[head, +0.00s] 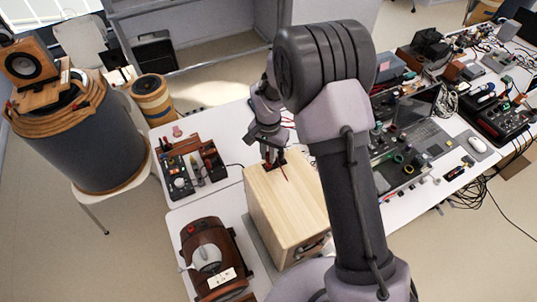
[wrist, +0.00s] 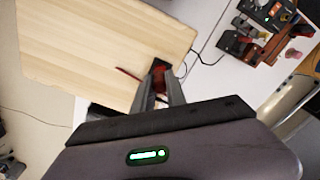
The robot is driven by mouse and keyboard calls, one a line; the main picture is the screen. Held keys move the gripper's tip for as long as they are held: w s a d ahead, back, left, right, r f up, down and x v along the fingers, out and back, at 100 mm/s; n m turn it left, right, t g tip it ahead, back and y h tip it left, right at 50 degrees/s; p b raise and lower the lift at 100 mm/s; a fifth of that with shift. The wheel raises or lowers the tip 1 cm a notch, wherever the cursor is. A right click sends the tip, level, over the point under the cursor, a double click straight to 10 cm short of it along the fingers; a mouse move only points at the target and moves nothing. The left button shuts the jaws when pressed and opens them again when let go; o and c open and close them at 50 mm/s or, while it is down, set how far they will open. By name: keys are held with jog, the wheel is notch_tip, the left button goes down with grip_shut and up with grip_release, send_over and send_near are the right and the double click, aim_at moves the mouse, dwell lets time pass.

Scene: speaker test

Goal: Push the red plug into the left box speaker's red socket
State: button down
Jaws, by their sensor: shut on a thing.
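My gripper (head: 272,162) is shut at the back edge of a light wooden box (head: 290,212), which looks like a box speaker. In the wrist view my gripper (wrist: 159,88) has a small dark red thing, seemingly the red plug (wrist: 158,76), between its fingertips. A thin red lead runs from there over the box top (wrist: 100,50). The plug is mostly hidden by the fingers, and I cannot tell whether it touches the box. No red socket shows in either view.
A brown rounded device (head: 207,255) lies at the front left. A laptop (head: 415,125) and cluttered electronics fill the right side. A small wooden speaker (head: 30,62) sits on a big drum at far left.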

jog(key=shift+f+b, duration=0.8)
jog(key=shift+f, duration=0.05)
dwell(0.4)
jog(key=c, duration=1.3)
grip_release()
jog(key=shift+r+p, duration=2.05)
jog(key=shift+r, duration=1.8)
jog(key=shift+f, duration=0.1)
